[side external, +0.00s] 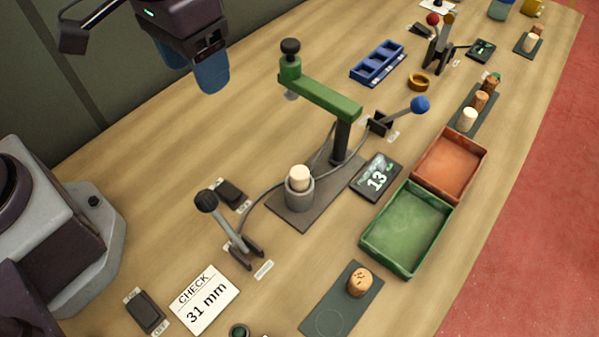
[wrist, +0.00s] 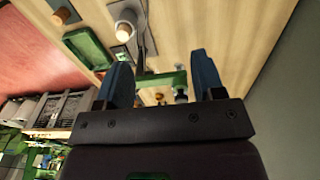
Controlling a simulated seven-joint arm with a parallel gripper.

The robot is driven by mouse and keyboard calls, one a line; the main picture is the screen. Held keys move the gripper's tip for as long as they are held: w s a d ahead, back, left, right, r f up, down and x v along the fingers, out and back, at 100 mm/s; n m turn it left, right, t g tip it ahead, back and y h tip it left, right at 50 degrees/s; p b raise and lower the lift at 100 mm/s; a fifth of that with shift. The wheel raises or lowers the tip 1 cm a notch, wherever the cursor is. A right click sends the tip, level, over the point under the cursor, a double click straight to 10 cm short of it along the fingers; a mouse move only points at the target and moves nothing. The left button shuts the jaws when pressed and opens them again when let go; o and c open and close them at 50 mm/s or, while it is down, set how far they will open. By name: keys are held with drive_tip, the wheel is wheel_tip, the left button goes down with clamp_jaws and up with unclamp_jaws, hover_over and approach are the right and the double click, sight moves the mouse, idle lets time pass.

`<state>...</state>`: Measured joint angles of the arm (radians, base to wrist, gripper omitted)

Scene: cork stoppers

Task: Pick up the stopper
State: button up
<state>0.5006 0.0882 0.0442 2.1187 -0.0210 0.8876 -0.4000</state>
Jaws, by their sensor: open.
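A speckled brown cork stopper (side external: 359,283) stands on a dark mat (side external: 328,320) at the front; it also shows at the top left of the wrist view (wrist: 63,15). A pale stopper (side external: 300,178) sits upright in a grey cup on the green-armed press's base plate; the wrist view shows it near the top (wrist: 124,30). Several more stoppers (side external: 481,100) stand on a dark strip at the back right. My gripper (side external: 211,82) is high above the table at upper left, away from all stoppers. Its blue fingers are apart with nothing between them in the wrist view (wrist: 161,62).
The green press (side external: 322,95) rises mid-table. A green tray (side external: 407,228) and an orange tray (side external: 449,163) lie right of it. A display (side external: 376,178) reads 13; a card (side external: 208,300) reads "CHECK 31 mm". Levers with black (side external: 207,201) and blue (side external: 420,104) knobs stick up.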

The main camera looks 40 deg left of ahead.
sight(299, 172)
drive_tip(key=w+d+f+n, duration=0.6)
drive_tip(key=d+f+n, duration=0.1)
drive_tip(key=d+n, duration=0.3)
drive_tip(key=f, duration=0.7)
drive_tip(key=shift+s+f, duration=0.15)
drive_tip(key=shift+s, duration=0.1)
drive_tip(key=shift+w+d+f, duration=0.15)
drive_tip(key=shift+d+f, duration=0.05)
drive_tip(key=shift+f, duration=1.15)
drive_tip(key=shift+w+d+f, duration=0.1)
drive_tip(key=shift+d+f, duration=0.05)
drive_tip(key=shift+f, duration=1.15)
drive_tip(key=c, duration=1)
